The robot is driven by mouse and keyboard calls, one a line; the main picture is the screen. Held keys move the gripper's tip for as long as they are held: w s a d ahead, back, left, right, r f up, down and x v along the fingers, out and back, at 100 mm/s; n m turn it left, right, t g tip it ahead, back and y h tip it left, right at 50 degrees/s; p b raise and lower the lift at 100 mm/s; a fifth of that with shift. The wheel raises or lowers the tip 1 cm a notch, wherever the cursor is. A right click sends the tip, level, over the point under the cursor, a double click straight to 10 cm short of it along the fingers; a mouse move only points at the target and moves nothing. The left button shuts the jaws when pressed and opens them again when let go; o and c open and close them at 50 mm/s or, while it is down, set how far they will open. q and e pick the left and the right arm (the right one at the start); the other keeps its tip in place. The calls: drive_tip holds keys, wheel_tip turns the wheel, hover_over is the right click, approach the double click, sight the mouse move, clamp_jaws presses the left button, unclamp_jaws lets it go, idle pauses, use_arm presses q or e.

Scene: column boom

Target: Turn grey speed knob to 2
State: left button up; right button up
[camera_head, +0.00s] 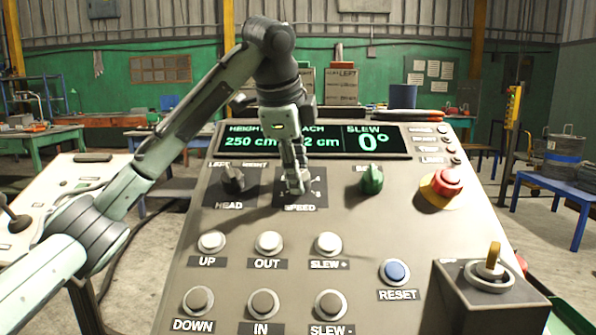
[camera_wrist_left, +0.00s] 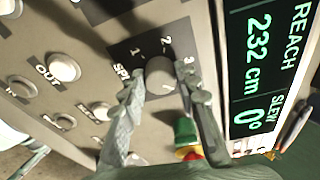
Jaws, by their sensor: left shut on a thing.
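The grey speed knob (camera_wrist_left: 160,72) sits on a dark dial plate marked 1, 2 and 3 in the left wrist view. My left gripper (camera_wrist_left: 161,84) has one finger on each side of the knob and is shut on it. Which number the knob's pointer faces cannot be told. In the head view my left gripper (camera_head: 296,184) reaches down onto the SPEED plate (camera_head: 316,200) and hides most of the knob. My right gripper is not in view.
A black HEAD knob (camera_head: 233,180) is left of the speed dial, a green knob (camera_head: 371,180) right. A red mushroom button (camera_head: 447,181) stands farther right. White and grey push buttons (camera_head: 269,243) fill the lower panel. The display (camera_head: 376,141) reads slew 0°.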

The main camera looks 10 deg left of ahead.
use_arm(q)
drive_tip(key=n+t, duration=0.1)
drive_tip(key=n, duration=0.4)
drive_tip(key=shift+s+n, duration=0.1)
drive_tip(key=shift+n, duration=0.2)
drive_tip(key=n, duration=0.4)
drive_tip(key=shift+f+n+t, duration=0.1)
drive_tip(key=shift+n+t, duration=0.2)
drive_tip(key=n+y, duration=0.1)
drive_tip(key=n, duration=0.4)
drive_tip(key=shift+s+d, duration=0.15)
drive_tip(key=shift+n+t+y, duration=0.3)
drive_tip(key=shift+n+y, duration=0.1)
drive_tip(key=shift+n, duration=2.2)
drive_tip(key=shift+d, duration=0.1)
drive_tip(key=o, duration=1.2)
drive_tip(key=shift+f, duration=0.1)
drive_tip(key=shift+c, duration=0.2)
